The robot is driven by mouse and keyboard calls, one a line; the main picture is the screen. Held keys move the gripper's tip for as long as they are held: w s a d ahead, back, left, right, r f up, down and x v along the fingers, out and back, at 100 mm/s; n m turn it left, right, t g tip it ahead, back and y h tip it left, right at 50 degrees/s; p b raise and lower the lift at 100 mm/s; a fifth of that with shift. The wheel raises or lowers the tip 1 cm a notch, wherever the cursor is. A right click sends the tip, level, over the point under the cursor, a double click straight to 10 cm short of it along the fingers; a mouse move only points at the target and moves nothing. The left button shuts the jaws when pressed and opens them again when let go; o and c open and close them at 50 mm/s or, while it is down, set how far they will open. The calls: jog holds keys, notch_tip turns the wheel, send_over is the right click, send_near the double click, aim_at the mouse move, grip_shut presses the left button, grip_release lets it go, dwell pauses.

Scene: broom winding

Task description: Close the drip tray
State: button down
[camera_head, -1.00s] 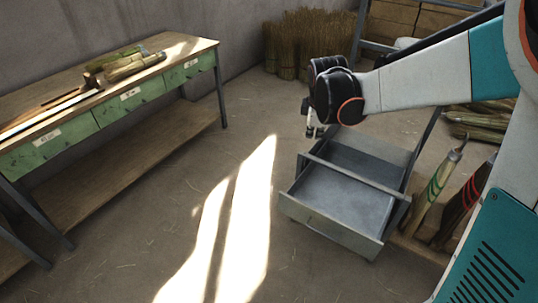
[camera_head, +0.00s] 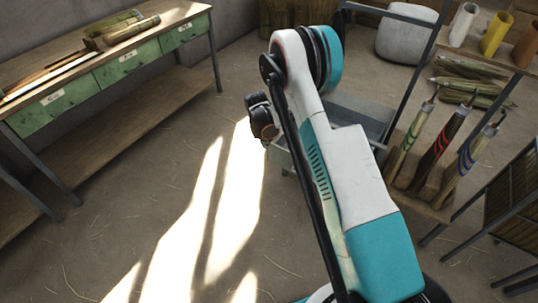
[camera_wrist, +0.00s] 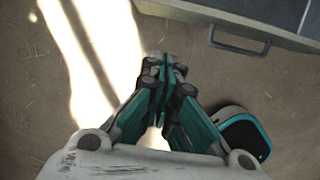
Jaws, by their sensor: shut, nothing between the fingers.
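The drip tray is a shallow grey metal drawer in a low frame. In the wrist view its front (camera_wrist: 205,12), with a dark bar handle (camera_wrist: 238,42), crosses the top right. In the head view my arm hides most of it; a sliver of the tray (camera_head: 279,158) shows left of the arm and part of its grey frame (camera_head: 355,112) shows behind. My gripper (camera_wrist: 165,62) is shut and empty, over bare floor in front of the tray, left of and apart from the handle. How far the tray stands out is hidden now.
A workbench (camera_head: 120,60) with green drawers stands at the left. A rack of colour-banded handles (camera_head: 435,150) stands close to the right of the tray, with a dark slatted crate (camera_head: 515,195) beyond. The sunlit floor (camera_head: 225,200) between bench and tray is clear.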

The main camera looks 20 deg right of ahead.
aim_at(275, 149)
jog(key=shift+w+d+f+b, duration=0.6)
jog(key=shift+d+f+b, duration=0.25)
jog(key=shift+f, duration=0.95)
jog(key=shift+w+d+f+b, duration=0.7)
jog(key=shift+f+b, duration=0.3)
jog(key=shift+f, duration=0.8)
jog(key=shift+w+d+f+b, duration=0.55)
jog(key=shift+d+f+b, duration=0.35)
jog(key=shift+f, duration=0.9)
